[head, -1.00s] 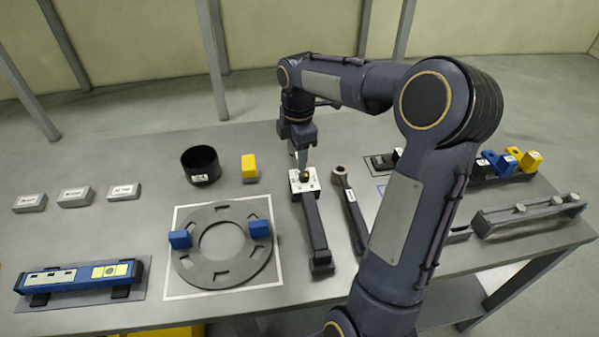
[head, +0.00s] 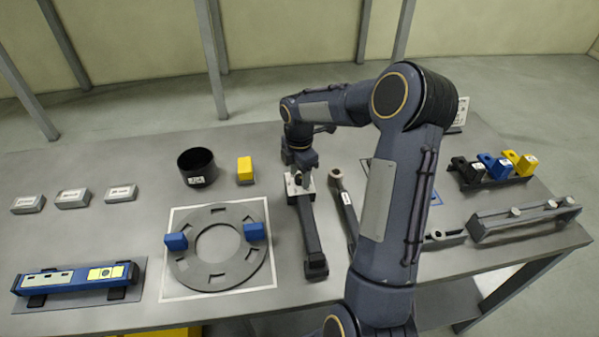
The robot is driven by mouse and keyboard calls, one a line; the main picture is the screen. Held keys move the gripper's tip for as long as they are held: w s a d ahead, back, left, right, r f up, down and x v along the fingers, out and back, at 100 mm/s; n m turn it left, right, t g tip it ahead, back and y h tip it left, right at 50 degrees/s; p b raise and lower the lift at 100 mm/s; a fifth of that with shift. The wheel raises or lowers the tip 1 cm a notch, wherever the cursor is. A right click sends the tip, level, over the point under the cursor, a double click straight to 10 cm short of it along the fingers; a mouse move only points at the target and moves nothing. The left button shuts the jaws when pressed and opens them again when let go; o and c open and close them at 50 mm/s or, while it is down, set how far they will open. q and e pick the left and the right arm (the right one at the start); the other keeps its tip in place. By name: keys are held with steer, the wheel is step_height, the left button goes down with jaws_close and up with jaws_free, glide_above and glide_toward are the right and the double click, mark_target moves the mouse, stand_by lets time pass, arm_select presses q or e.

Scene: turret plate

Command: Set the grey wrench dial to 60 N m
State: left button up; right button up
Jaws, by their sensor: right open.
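A dark grey torque wrench (head: 309,236) lies on the table, its handle running toward the front edge. At its far end is a white scale plate (head: 293,185) that bears the dial. My right gripper (head: 304,181) is open and points down over this plate. Its fingers hide most of the dial, so I cannot read the setting or tell whether they touch it. My left gripper is not in view.
A second wrench (head: 345,207) lies close on the right, partly behind my right arm. On the left are a grey slotted ring (head: 190,268) with blue blocks, a yellow block (head: 245,170) and a black cup (head: 197,166). Coloured blocks stand at the right.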

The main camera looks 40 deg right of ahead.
steer(key=c, duration=1)
steer(key=shift+m, duration=0.3)
steer(key=m+b, duration=0.1)
steer(key=m, duration=0.4)
steer(key=shift+b, duration=0.4)
steer(key=m+b, duration=0.1)
steer(key=m, duration=0.5)
steer(key=shift+r, duration=0.1)
steer(key=o, duration=1)
